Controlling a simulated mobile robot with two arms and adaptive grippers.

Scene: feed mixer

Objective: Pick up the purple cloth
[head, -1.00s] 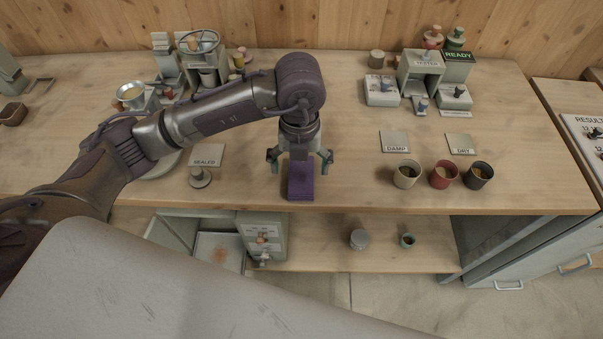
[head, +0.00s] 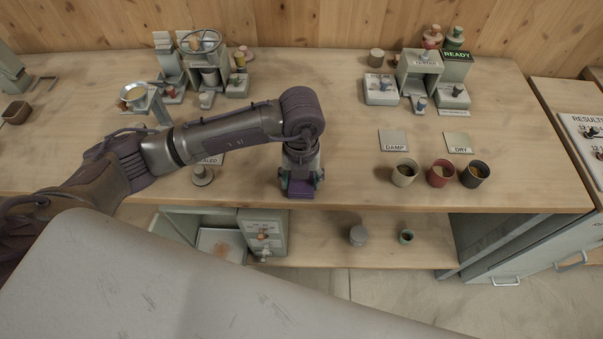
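The purple cloth (head: 300,190) lies on the wooden bench near its front edge, mostly hidden under my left gripper (head: 301,183). The gripper points down with its fingers low, on either side of the cloth. I cannot tell whether the fingers touch the cloth or have closed on it. My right gripper is not in view.
Three cups, beige (head: 404,173), red (head: 441,174) and dark (head: 475,175), stand to the right near the front edge. Equipment stands along the back. The bench between gripper and cups is clear.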

